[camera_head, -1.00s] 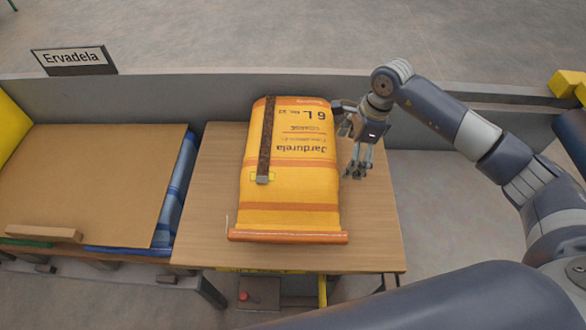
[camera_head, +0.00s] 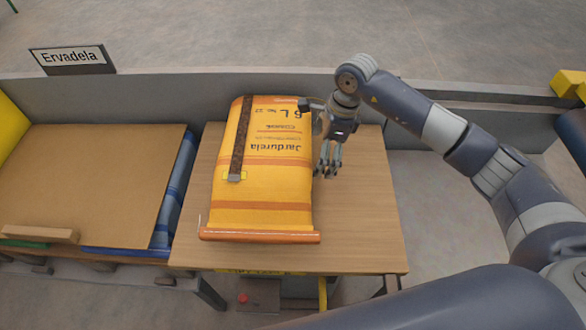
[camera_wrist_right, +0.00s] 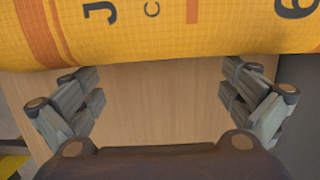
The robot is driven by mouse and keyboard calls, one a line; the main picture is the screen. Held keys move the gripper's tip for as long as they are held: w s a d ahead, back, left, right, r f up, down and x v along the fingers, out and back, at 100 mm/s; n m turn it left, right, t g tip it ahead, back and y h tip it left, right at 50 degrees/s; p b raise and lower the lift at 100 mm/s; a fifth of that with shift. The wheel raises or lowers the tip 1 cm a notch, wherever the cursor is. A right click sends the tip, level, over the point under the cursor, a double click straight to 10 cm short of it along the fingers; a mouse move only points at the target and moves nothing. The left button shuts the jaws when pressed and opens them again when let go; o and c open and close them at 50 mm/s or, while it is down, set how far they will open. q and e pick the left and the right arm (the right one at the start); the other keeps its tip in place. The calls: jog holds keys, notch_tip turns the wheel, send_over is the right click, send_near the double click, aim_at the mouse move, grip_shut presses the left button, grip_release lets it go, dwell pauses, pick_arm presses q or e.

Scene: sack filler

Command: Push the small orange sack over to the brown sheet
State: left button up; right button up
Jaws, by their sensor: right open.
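The orange sack (camera_head: 262,190) lies flat on the wooden table, with printed text and a dark strip along its left side. Its left edge is near the table's left edge. The brown sheet (camera_head: 85,180) lies to the left, on top of something blue, beyond a narrow gap. My right gripper (camera_head: 327,172) is open and empty at the sack's right side, close against it. In the right wrist view the open fingers (camera_wrist_right: 160,100) point toward the sack's side (camera_wrist_right: 150,35), with bare wood between them. Whether they touch the sack is unclear. My left gripper is out of view.
The wooden table (camera_head: 365,225) is bare to the right of the sack. A wooden bar (camera_head: 40,234) lies on the brown sheet's near edge. A grey wall (camera_head: 200,92) with an "Ervadela" sign (camera_head: 73,58) runs behind.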

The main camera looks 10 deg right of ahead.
aim_at(231, 150)
jog(key=a, duration=0.2)
jog(key=w+a+b, duration=0.1)
jog(key=a, duration=0.1)
jog(key=w+a+b, duration=0.1)
jog(key=a, duration=0.2)
jog(key=shift+a+f, duration=0.1)
jog(key=shift+w+a, duration=0.15)
jog(key=shift+a, duration=0.35)
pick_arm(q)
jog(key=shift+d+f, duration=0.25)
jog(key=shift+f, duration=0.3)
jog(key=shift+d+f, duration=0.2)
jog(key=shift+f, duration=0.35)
pick_arm(e)
jog(key=shift+a, duration=0.1)
